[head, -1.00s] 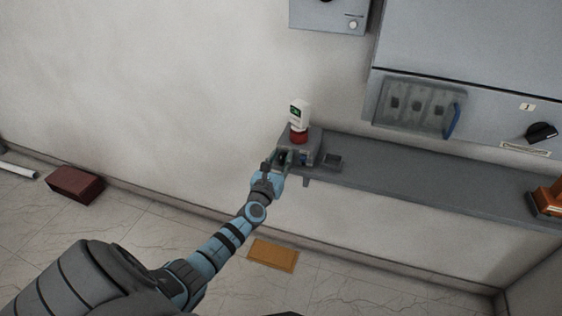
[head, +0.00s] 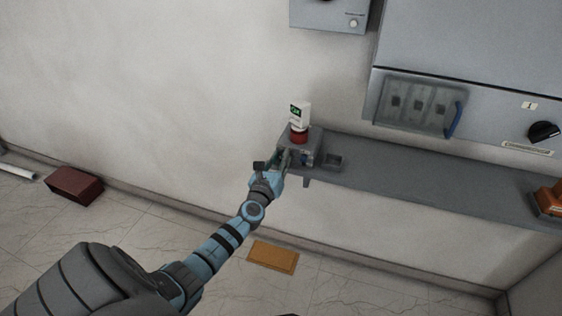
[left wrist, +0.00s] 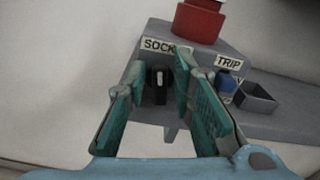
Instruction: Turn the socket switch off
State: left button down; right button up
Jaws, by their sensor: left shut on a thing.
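The socket switch (left wrist: 158,88) is a black knob with a pale mark on the front of a grey box (head: 313,144), under a label reading "SOCK". My left gripper (head: 283,158) is at the box's left front. In the left wrist view, the teal fingers of my left gripper (left wrist: 159,72) stand on either side of the knob and are shut on it. The pale mark looks about upright. In the head view the knob is hidden by the gripper.
A blue button (left wrist: 226,84) under "TRIP" and a small open tray (left wrist: 256,98) are to the right. A grey ledge (head: 420,180) runs right along the wall.

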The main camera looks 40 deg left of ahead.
pick_arm(q)
jog(key=shift+s+a+f+n+b, duration=0.15)
jog(key=shift+n+b, duration=1)
jog(key=shift+n, duration=1.4)
jog(key=shift+w+a+f+n+b, duration=0.15)
jog(key=shift+n+b, duration=0.95)
jog(key=shift+n, duration=1.5)
jog(key=shift+s+a+f+n+b, duration=0.15)
jog(key=shift+n+b, duration=1)
jog(key=shift+n, duration=1.4)
jog(key=c, duration=1.6)
grip_release()
jog(key=shift+c, duration=0.2)
